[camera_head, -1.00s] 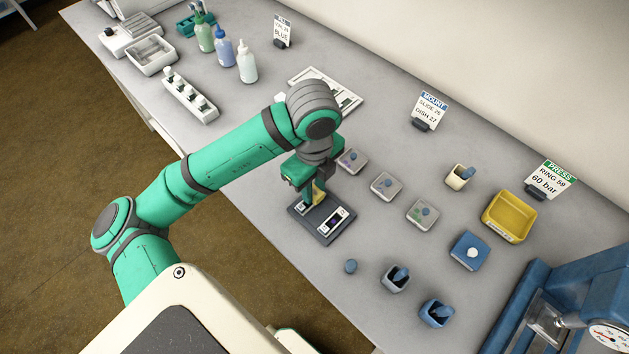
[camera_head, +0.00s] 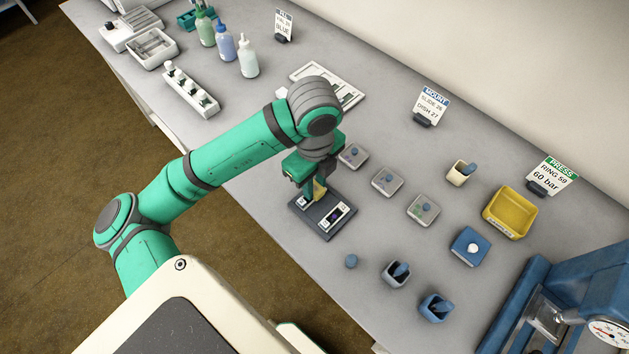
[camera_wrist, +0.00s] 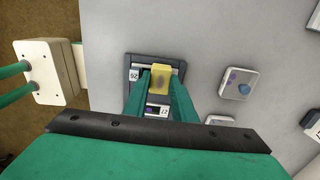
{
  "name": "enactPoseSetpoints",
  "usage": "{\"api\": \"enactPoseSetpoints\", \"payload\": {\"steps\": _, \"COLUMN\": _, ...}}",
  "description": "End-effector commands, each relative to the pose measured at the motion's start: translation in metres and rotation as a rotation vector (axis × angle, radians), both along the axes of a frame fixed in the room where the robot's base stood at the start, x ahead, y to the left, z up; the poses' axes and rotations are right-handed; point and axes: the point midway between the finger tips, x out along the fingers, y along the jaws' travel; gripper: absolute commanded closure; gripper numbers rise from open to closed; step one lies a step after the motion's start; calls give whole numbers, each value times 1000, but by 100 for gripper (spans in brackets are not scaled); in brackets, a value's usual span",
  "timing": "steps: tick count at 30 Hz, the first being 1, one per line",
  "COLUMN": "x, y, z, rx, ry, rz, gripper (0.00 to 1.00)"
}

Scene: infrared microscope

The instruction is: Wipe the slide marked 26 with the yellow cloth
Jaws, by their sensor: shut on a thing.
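A dark slide holder (camera_head: 322,231) lies on the bench with two slides in it. The slide marked 26 (camera_wrist: 134,74) is at the far side in the wrist view, its label at the left end. It is at the left of the holder in the head view (camera_head: 303,201). My gripper (camera_wrist: 161,88) is shut on the yellow cloth (camera_wrist: 161,80), over the slide marked 26, pointing down. The cloth and fingers hide much of that slide. I cannot tell whether the cloth touches the glass.
Several small grey dishes (camera_head: 387,181) stand right of the holder. A yellow tray (camera_head: 510,212), a blue block (camera_head: 470,247) and small cups (camera_head: 396,273) are farther right. Bottles (camera_head: 248,60) and a white rack (camera_head: 191,92) stand at the upper left. A blue press (camera_head: 590,290) is at the lower right.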

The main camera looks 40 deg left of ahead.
Motion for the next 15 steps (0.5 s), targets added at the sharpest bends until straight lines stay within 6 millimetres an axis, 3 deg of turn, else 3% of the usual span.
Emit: {"api": "enactPoseSetpoints", "payload": {"steps": 15, "x": 2, "y": 0, "z": -4, "rx": -1, "ry": 0, "rz": 0, "gripper": 94}}
